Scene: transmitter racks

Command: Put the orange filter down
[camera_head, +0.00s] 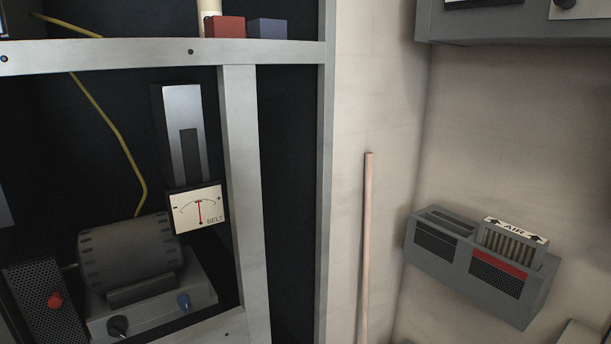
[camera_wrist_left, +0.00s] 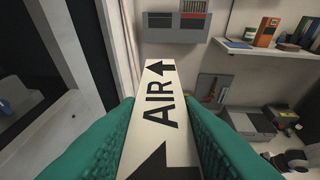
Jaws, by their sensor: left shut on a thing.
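My left gripper (camera_wrist_left: 158,128) shows only in the left wrist view, its two green fingers shut on a filter (camera_wrist_left: 158,100). The white edge of this filter faces the camera, with black arrows and the word AIR. Its other faces are hidden, so its orange colour does not show. The filter points away from me, toward a grey wall holder (camera_wrist_left: 172,34), and appears clear of any surface. In the head view, the grey holder (camera_head: 452,277) hangs on the wall at right. Another AIR filter (camera_head: 508,245) stands in its right slot. The left slot looks empty.
An open rack (camera_head: 237,190) with a motor (camera_head: 130,255) and a BELT meter (camera_head: 198,207) fills the left. A wooden pole (camera_head: 367,245) leans on the wall. The wrist view shows a shelf (camera_wrist_left: 262,52) with books and several things on the floor below.

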